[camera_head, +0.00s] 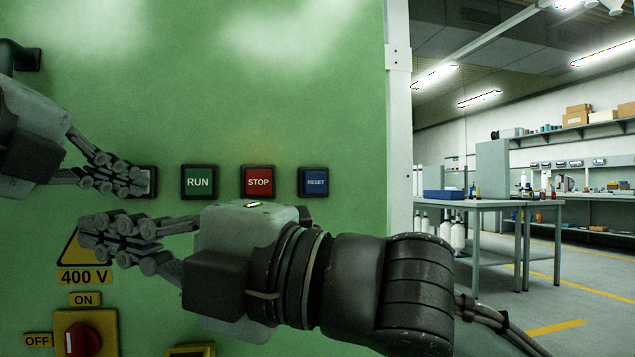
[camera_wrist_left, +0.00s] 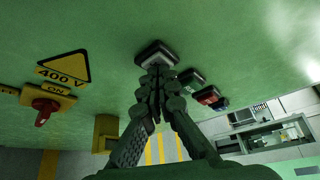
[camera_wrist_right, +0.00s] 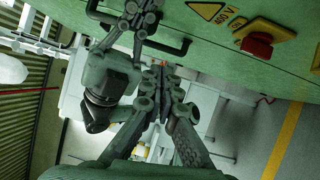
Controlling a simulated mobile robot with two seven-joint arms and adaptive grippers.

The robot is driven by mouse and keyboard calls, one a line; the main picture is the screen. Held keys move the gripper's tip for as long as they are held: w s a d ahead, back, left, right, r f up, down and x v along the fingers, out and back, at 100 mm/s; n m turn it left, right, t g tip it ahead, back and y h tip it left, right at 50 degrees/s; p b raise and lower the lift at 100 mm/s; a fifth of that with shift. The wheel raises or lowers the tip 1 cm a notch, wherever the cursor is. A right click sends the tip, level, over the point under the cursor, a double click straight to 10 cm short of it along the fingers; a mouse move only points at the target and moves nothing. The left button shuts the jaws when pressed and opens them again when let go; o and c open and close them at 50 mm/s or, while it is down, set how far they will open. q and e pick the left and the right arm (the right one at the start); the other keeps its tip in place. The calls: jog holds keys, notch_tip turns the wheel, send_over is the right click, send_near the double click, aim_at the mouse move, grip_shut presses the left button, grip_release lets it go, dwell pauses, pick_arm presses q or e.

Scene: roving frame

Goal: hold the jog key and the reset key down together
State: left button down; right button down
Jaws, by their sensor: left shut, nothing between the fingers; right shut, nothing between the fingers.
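A row of square keys is on the green panel. The green RUN key (camera_head: 198,182), red STOP key (camera_head: 258,181) and blue RESET key (camera_head: 314,182) are uncovered. A pale key in a dark frame (camera_wrist_left: 157,51), left of RUN, has no readable label; by elimination it is the jog key. My left gripper (camera_head: 143,181) is shut and empty, its tips at this pale key; I cannot tell whether they press it. My right gripper (camera_head: 86,231) is shut and empty, pointing left, in front of the 400 V sign, well away from RESET. It also shows in the right wrist view (camera_wrist_right: 163,72).
The 400 V sign (camera_head: 84,277) and a red rotary switch on a yellow plate (camera_head: 83,338) are at lower left. A black handle (camera_head: 27,56) sticks out at upper left. The panel above the keys is bare. Benches (camera_head: 475,203) stand far off at right.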

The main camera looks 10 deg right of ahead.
jog(key=w+d+t+h, duration=0.2)
jog(key=d+h, duration=0.1)
jog(key=h, duration=0.1)
jog(key=t+h, duration=0.5)
jog(key=h, duration=0.6)
send_near(315, 185)
jog(key=shift+x, duration=2.75)
jog(key=shift+w+a+f, duration=0.1)
jog(key=shift+w+a, duration=0.05)
jog(key=shift+x, duration=0.75)
jog(key=f+v, duration=0.1)
jog(key=v, duration=0.5)
jog(key=shift+s+a, duration=0.2)
jog(key=shift+a, duration=0.1)
